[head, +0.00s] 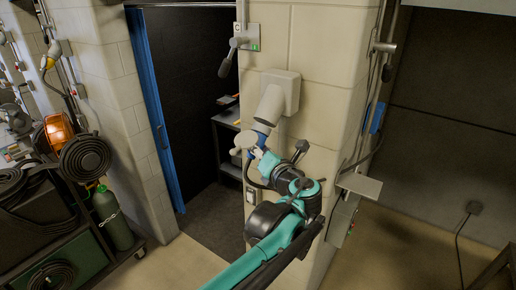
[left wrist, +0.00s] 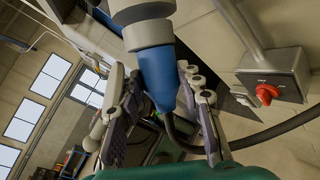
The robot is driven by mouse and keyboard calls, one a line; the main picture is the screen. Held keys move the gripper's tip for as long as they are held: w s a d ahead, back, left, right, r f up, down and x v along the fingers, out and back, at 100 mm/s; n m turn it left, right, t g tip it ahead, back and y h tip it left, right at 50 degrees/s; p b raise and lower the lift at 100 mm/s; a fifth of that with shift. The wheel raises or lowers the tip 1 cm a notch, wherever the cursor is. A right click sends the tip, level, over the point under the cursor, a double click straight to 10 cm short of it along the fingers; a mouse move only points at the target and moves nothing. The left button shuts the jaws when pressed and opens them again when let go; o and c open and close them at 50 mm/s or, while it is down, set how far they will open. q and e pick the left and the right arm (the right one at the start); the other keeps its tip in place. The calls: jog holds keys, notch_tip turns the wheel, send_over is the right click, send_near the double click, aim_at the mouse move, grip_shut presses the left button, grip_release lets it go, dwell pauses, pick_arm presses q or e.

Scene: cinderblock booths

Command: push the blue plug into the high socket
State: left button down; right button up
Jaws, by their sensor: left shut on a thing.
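The high socket (head: 269,103) is a pale angled sleeve on a square box on the block pillar. The blue plug (head: 262,127) is at the sleeve's lower mouth, in line with it; it also shows in the left wrist view (left wrist: 158,72), with a grey collar (left wrist: 148,34) above it. I cannot tell how deep the plug sits. My left gripper (head: 254,147) is shut on the plug's blue body, its fingers on both sides in the left wrist view (left wrist: 160,95). A dark cable (left wrist: 180,137) leaves the plug's lower end. My right gripper is not in view.
A lever switch (head: 236,50) hangs above left of the socket. A grey box with a red knob (left wrist: 266,93) is close by in the left wrist view. A small shelf (head: 359,185) sticks out right of the pillar. A cart with a green cylinder (head: 112,217) stands left.

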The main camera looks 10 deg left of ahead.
aim_at(260, 134)
pick_arm(q)
jog(key=shift+w+d+r+p, duration=0.1)
jog(key=shift+w+r, duration=0.1)
jog(key=shift+r, duration=0.35)
jog(key=shift+w+d+r+p, duration=0.1)
jog(key=shift+w+r+p, duration=0.1)
jog(key=shift+r, duration=0.4)
jog(key=shift+w+d+r+p, duration=0.1)
jog(key=shift+w+r, duration=0.1)
jog(key=shift+r, duration=0.35)
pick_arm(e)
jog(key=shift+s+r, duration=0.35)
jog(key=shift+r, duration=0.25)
pick_arm(q)
jog(key=shift+f, duration=0.1)
jog(key=shift+s+a+f+b, duration=0.15)
jog(key=shift+f+b, duration=0.25)
jog(key=shift+f, duration=0.25)
jog(key=shift+s+a+f+b, duration=0.15)
jog(key=shift+f+b, duration=0.2)
jog(key=shift+f, duration=0.25)
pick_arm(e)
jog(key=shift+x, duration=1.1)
pick_arm(q)
jog(key=shift+s+a+f, duration=0.15)
jog(key=shift+s+f, duration=0.2)
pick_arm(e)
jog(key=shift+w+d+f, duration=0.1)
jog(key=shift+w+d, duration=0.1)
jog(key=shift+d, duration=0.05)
